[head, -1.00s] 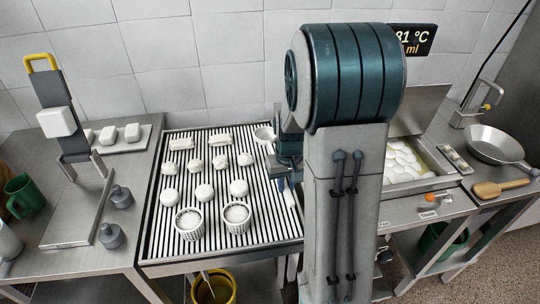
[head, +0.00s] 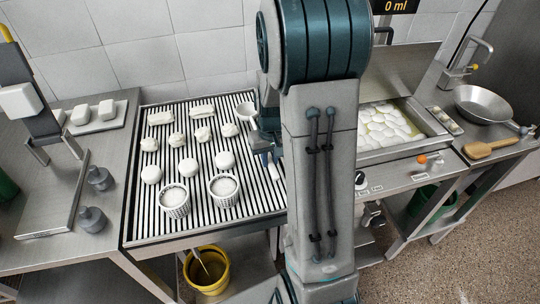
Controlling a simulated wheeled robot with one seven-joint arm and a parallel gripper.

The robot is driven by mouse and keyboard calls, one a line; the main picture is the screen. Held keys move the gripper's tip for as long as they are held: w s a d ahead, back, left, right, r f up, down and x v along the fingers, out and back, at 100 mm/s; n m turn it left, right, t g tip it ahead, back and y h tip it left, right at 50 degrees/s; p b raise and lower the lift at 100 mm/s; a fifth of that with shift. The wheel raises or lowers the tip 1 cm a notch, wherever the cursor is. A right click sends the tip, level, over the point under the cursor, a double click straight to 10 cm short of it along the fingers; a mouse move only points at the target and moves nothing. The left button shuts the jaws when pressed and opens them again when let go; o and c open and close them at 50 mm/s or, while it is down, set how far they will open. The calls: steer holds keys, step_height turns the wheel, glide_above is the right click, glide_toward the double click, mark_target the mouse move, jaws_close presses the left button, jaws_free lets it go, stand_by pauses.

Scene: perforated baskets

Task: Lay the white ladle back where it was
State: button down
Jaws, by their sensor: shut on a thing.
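The white ladle shows mainly as a small round bowl (head: 245,111) over the right back part of the slatted rack (head: 136,228) in the head view. My gripper (head: 268,160) is beside it, at the right edge of the rack, shut on the ladle. My own arm covers part of the gripper and most of the grip. I cannot tell whether the ladle touches the rack.
White dough pieces (head: 187,166) and two white perforated baskets (head: 174,202) (head: 224,191) stand on the rack. A yellow bucket (head: 207,272) is below. Right of my arm are a vat (head: 388,126) of white pieces, a pan (head: 483,104) and a wooden paddle (head: 490,148).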

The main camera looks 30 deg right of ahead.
steer(key=shift+f+b, duration=0.55)
steer(key=shift+f, duration=0.3)
stand_by(0.4)
steer(key=c, duration=1.3)
jaws_free()
steer(key=shift+o, duration=0.2)
step_height(320, 180, up, 14)
steer(key=s+a+t, duration=0.1)
steer(key=s+a, duration=0.4)
steer(key=s, duration=0.2)
steer(key=s+a+n+t, duration=0.1)
steer(key=s+a, duration=0.5)
steer(key=s, duration=0.2)
steer(key=shift+s+r, duration=0.3)
steer(key=shift+r, duration=0.1)
